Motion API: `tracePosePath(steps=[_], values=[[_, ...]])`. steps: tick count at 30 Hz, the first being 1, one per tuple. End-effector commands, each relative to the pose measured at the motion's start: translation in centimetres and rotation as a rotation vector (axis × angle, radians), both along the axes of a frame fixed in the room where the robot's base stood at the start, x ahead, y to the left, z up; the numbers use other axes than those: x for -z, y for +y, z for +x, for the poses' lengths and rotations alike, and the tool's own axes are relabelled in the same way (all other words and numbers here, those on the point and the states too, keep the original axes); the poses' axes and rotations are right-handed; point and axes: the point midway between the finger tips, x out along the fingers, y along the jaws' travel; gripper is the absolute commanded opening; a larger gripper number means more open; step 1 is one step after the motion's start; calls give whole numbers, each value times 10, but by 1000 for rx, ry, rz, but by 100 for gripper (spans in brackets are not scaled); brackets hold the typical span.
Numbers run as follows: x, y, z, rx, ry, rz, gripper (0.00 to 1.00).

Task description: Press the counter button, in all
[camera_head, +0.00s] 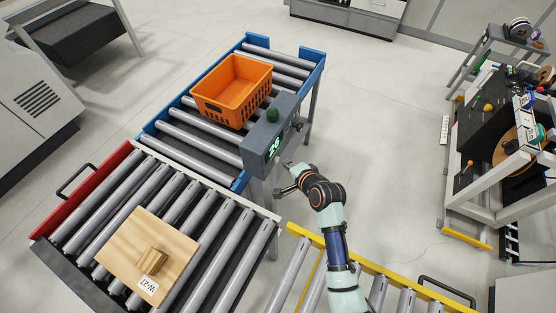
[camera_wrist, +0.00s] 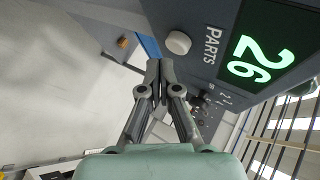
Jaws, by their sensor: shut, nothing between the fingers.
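The counter is a grey box (camera_head: 260,140) mounted beside the blue-framed conveyor. Its green display (camera_head: 274,148) reads 26, and the display (camera_wrist: 262,55) with the word PARTS fills the upper right of the wrist view. A pale round button (camera_wrist: 178,42) sits on the counter face near PARTS. A dark green dome (camera_head: 273,114) stands on top of the box in the head view. My gripper (camera_head: 281,178) is just below the counter's front. In the wrist view my gripper (camera_wrist: 160,66) is shut and empty, its tips close to the pale button; contact cannot be told.
An orange crate (camera_head: 233,91) stands on the blue-framed conveyor (camera_head: 180,138) behind the counter. A wooden board (camera_head: 135,237) with a small block and a label lies on the red-ended roller conveyor (camera_head: 245,240). A yellow-railed conveyor (camera_head: 405,277) is at front right. Open floor lies right of the counter.

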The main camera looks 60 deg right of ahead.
Motion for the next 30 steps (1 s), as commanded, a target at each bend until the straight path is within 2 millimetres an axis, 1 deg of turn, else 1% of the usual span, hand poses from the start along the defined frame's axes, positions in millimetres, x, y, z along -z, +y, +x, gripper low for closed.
tracePosePath(steps=[5, 12, 30], values=[[0, 0, 1, 0, 0, 0, 0], [0, 1, 8, -1, 1, 1, 0], [0, 0, 12, 0, 0, 0, 0]])
